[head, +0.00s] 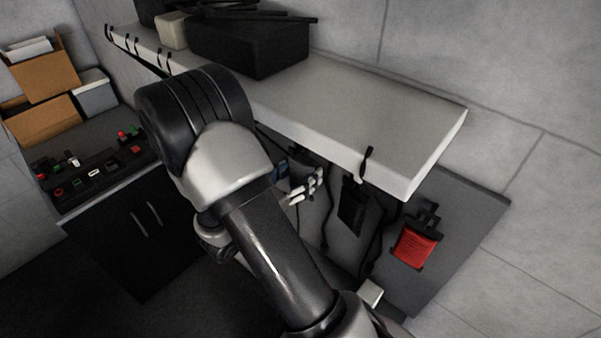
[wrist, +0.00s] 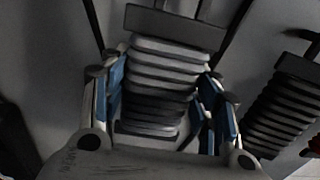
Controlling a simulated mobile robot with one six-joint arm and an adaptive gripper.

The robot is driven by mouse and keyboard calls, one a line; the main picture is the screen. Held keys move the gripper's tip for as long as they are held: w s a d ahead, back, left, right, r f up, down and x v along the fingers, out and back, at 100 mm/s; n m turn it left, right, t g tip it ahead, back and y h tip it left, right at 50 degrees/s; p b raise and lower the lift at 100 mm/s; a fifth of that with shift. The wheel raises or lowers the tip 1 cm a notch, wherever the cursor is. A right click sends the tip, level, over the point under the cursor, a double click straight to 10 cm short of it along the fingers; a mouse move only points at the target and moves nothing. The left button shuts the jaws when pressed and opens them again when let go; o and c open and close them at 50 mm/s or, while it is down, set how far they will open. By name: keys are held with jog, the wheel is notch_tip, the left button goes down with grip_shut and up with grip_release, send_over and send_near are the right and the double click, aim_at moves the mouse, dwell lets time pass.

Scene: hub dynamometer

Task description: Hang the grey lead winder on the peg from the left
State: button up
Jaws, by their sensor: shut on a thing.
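The grey lead winder (wrist: 165,75) is in the middle of the wrist view, a ribbed body with a dark crossbar and handle at its top. My gripper (wrist: 160,112) is shut on it, with blue-padded fingers on its left and right sides. In the head view my gripper (head: 295,183) shows in part below the shelf, mostly behind my arm. The grey winder cannot be made out there. The peg cannot be made out in either view, so I cannot tell whether the handle touches it.
A dark ribbed winder (wrist: 285,105) hangs close on the right in the wrist view. In the head view a black winder (head: 353,206) and a red winder (head: 416,247) hang on the grey panel (head: 465,215). A white shelf (head: 350,105) juts out above, with a black box (head: 250,50).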

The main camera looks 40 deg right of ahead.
dwell(0.3)
jog(key=o, duration=1.3)
